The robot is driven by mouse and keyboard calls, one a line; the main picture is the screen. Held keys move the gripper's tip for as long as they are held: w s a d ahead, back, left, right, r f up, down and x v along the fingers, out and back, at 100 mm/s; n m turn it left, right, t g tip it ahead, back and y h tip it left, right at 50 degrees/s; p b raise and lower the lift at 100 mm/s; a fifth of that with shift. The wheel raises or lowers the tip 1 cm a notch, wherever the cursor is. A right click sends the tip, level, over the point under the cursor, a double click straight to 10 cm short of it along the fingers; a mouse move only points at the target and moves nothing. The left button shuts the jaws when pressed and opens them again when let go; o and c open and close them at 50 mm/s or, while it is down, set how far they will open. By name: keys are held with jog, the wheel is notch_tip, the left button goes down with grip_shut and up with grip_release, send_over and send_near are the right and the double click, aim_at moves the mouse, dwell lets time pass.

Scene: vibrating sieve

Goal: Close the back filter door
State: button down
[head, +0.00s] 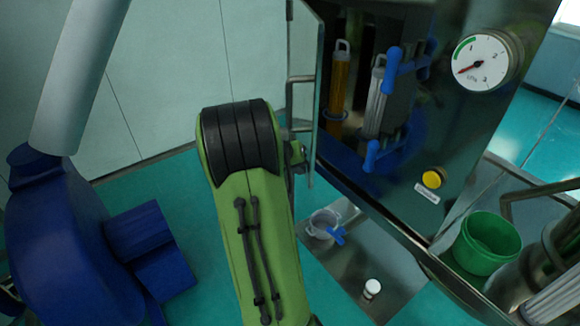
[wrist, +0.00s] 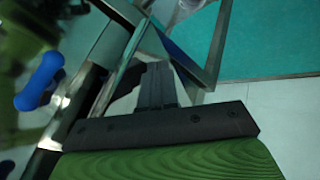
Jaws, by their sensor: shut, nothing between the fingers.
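The filter door (head: 318,90) is a thin panel with a metal edge, seen nearly edge-on in the head view. It stands open, swung out from the left side of the dark cabinet. In the wrist view my gripper (wrist: 157,85) is shut and empty, close to slanted metal frame edges (wrist: 212,45). I cannot tell whether it touches them.
A pressure gauge (head: 481,62) and a yellow button (head: 432,179) are on the cabinet front. A green bucket (head: 487,243) is at right.

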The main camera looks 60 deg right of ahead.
jog(key=shift+w, duration=0.1)
jog(key=s+d+n+t+b, duration=0.1)
jog(key=s+d, duration=0.9)
jog(key=s, duration=0.1)
jog(key=shift+s+n, duration=0.2)
jog(key=shift+n, duration=0.1)
